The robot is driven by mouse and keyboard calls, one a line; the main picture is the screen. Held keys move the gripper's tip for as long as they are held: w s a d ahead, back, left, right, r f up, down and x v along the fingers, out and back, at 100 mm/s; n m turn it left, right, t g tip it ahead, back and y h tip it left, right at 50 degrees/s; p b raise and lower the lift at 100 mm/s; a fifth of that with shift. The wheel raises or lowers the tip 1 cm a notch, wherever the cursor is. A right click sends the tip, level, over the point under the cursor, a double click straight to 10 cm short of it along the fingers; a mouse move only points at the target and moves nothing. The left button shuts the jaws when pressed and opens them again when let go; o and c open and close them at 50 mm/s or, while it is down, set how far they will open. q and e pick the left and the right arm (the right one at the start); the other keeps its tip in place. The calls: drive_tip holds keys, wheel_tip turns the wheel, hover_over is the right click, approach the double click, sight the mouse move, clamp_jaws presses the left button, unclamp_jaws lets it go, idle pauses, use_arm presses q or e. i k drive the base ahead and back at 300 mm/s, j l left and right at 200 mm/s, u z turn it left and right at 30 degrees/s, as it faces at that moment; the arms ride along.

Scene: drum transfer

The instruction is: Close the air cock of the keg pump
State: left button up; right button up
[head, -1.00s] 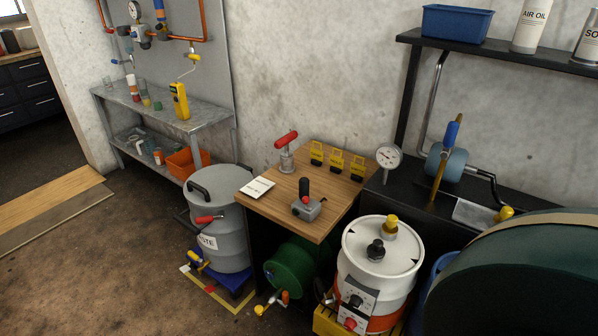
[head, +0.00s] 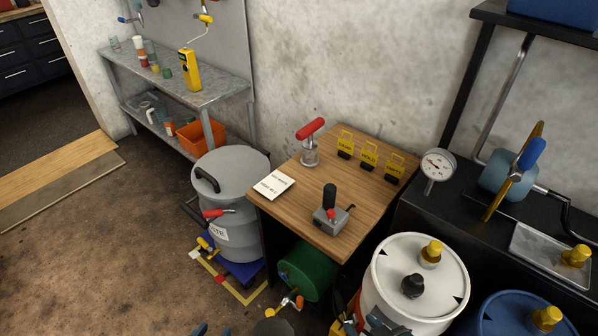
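I cannot tell for certain which fitting is the air cock. The grey waste keg (head: 238,172) stands left of the wooden table, with a red lever (head: 216,213) on its side and a small yellow-and-blue tap (head: 206,244) low down. A hand pump with a red T-handle (head: 311,128) stands on the table. Two blue tips, seemingly my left gripper (head: 214,331), show apart at the bottom edge, well below the keg; the rest is cut off. My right gripper is not in view.
The wooden table (head: 368,206) carries a paper, a joystick box and yellow-framed tags. A white drum (head: 388,254) and a blue drum (head: 490,326) stand at right, below a black bench with a gauge (head: 438,165). Open floor (head: 90,260) lies at left.

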sight(536, 147)
drive_tip(key=k+l+z, duration=0.25)
drive_tip(key=k+z, duration=0.25)
drive_tip(key=k+l+z, duration=0.5)
drive_tip(key=k, duration=0.1)
